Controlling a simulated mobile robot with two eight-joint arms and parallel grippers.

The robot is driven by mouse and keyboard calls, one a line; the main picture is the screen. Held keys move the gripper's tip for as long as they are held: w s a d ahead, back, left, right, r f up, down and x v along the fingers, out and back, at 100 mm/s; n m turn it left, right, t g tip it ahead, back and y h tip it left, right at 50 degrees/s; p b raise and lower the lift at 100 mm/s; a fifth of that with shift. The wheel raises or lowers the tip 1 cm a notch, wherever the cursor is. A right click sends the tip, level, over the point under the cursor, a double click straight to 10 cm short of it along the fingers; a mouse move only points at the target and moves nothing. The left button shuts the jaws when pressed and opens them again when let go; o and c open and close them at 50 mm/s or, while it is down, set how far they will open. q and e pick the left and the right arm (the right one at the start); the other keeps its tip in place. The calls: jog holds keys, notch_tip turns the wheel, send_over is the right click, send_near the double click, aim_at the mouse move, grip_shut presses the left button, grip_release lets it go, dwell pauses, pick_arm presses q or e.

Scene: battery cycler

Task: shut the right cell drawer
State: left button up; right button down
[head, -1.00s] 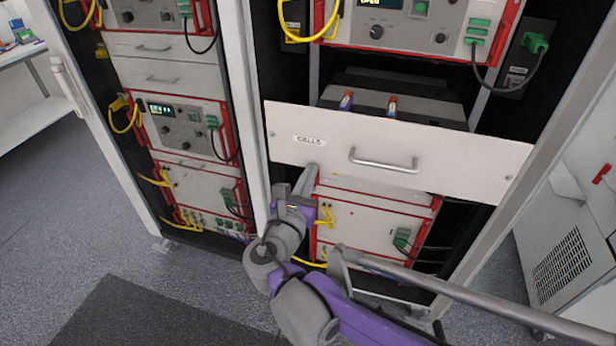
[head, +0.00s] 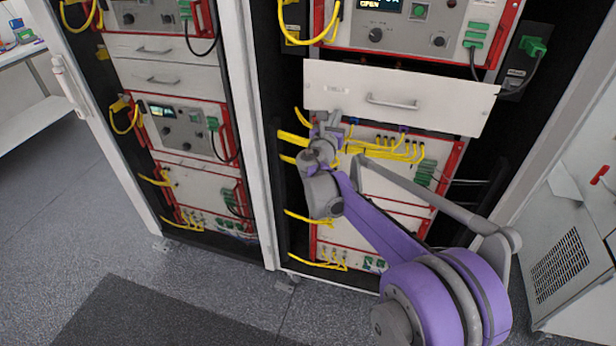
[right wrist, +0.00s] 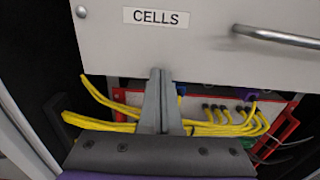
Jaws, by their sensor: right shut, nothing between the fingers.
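The right cell drawer (head: 440,100) has a white front with a bar handle (head: 392,102). My right gripper (head: 335,118) is shut and empty. Its fingertips (right wrist: 158,74) are at the lower left edge of the drawer front, left of the handle; whether they touch is unclear. My left gripper is not in view.
The instrument above has a display (head: 376,4) reading OPEN. Yellow cables (head: 395,150) run across the unit below the drawer, close behind my fingers. The left rack (head: 170,140) stands beside it. Grey floor in front is free.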

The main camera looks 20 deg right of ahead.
jog(key=p+x, duration=0.1)
jog(key=x, duration=0.8)
jog(key=shift+a, duration=0.1)
jog(key=shift+w, duration=0.1)
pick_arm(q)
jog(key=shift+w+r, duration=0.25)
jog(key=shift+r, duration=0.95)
pick_arm(e)
jog(key=shift+r, duration=0.2)
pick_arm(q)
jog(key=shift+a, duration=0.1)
pick_arm(e)
jog(key=shift+r, duration=0.1)
